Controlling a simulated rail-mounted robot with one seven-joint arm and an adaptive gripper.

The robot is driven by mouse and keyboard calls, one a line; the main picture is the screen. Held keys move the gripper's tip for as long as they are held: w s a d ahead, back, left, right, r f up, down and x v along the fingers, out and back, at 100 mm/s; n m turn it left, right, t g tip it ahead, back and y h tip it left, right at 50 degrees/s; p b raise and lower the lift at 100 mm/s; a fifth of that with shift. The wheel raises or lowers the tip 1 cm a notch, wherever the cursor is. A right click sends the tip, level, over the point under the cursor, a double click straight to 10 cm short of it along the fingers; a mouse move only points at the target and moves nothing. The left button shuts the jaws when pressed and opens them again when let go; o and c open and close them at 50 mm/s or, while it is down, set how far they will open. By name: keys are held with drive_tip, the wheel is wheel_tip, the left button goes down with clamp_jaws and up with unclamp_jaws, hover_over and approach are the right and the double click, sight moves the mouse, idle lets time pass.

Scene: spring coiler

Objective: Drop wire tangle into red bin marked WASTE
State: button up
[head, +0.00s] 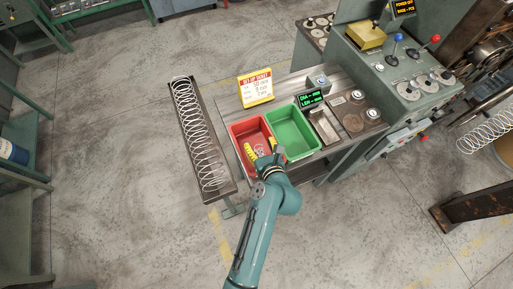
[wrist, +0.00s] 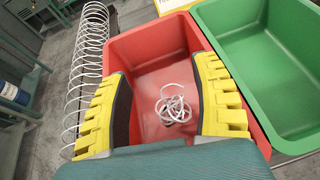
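The red bin (head: 241,131) stands on the bench beside the green bin (head: 292,133).
A long trough (head: 222,181) with a big coil spring lies left of the red bin. A setup ticket sign (head: 256,87) and a small green display (head: 311,98) stand behind the bins. A grey tray (head: 324,126) lies right of the green bin.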

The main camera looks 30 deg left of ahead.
drive_tip(key=v, duration=1.2)
